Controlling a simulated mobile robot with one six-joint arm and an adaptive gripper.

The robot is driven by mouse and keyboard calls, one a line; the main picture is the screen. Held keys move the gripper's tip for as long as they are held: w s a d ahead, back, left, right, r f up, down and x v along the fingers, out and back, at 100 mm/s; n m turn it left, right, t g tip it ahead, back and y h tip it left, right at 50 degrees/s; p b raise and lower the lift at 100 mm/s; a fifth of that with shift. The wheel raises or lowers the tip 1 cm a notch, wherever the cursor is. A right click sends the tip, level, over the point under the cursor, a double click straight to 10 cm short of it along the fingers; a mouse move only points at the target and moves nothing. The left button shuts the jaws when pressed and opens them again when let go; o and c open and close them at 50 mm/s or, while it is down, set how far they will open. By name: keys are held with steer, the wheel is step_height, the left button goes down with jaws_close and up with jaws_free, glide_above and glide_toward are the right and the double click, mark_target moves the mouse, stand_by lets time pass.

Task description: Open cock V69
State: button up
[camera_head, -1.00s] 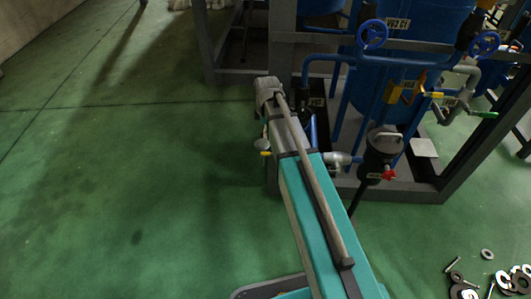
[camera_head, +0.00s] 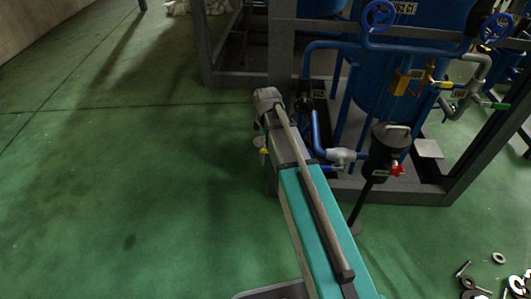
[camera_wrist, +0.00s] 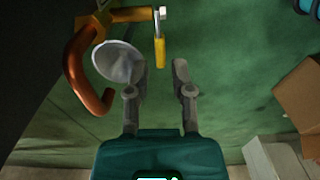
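In the wrist view a small cock with a yellow lever (camera_wrist: 160,50) sits on a short brass-coloured pipe (camera_wrist: 130,14). The lever hangs down just beyond and between my fingertips, apart from them. My gripper (camera_wrist: 158,75) is open and empty. No label on this cock can be read, so I cannot tell whether it is V69. In the head view a small yellow piece, likely this lever (camera_head: 262,152), shows left of my arm. My gripper is hidden there.
A pale funnel (camera_wrist: 119,62) and a curved orange pipe (camera_wrist: 80,70) stand close to my left finger. The green floor at left is clear.

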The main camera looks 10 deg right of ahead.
steer(key=shift+f+b, duration=1.55)
steer(key=shift+f, duration=0.3)
jaws_close()
